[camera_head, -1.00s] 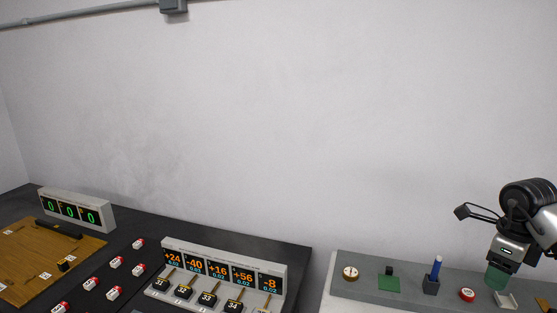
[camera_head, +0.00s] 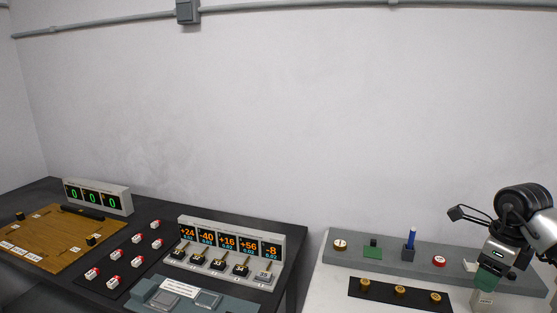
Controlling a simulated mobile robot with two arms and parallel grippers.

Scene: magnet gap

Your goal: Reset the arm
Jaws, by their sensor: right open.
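My right arm comes in from the right edge, over the white table (camera_head: 335,292) on the right. My right gripper (camera_head: 487,283) hangs down at its front right, in front of the grey panel (camera_head: 325,245). The fingers are small here, but the gripper is open. My left gripper is not in the picture.
A black strip (camera_head: 381,292) holds brass knobs. Left, a dark table bears a wooden board (camera_head: 50,240), several red-white switches and a numbered display box (camera_head: 233,238).

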